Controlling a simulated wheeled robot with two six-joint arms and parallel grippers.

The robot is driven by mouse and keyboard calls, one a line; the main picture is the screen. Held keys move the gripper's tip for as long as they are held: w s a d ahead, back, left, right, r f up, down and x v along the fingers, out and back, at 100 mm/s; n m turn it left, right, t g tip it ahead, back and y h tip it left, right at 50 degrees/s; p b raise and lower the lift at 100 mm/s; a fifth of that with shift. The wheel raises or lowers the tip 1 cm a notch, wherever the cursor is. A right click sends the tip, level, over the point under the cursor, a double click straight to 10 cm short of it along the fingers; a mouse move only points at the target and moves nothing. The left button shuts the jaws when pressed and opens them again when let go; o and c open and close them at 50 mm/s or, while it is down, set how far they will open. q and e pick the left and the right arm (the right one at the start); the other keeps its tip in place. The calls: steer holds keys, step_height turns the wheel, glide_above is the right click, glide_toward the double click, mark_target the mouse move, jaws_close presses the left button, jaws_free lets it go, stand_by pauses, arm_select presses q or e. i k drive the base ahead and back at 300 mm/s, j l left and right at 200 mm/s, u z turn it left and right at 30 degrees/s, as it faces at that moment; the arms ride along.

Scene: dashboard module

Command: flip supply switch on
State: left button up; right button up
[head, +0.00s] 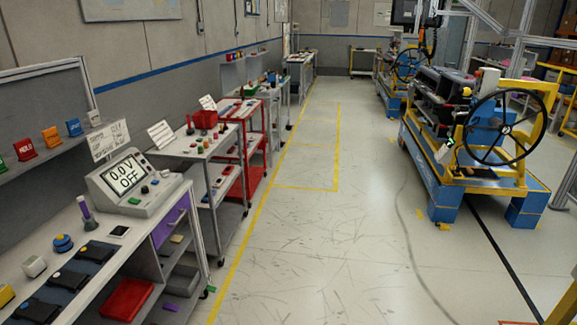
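A grey power supply (136,183) stands on the workbench at the left. Its slanted display (125,174) reads "0.0 V" and "OFF". A handwritten sign (108,141) stands behind the supply. Neither of my grippers is in view.
The workbench (140,231) also holds a purple-handled tool (86,212), a blue round object (63,243) and dark pouches (96,252). More carts line the left wall. A dashboard rig with a steering wheel (503,127) stands at the right. The floor between is clear.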

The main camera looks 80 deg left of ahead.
mark_target(132, 200)
steer(key=u, duration=3.95)
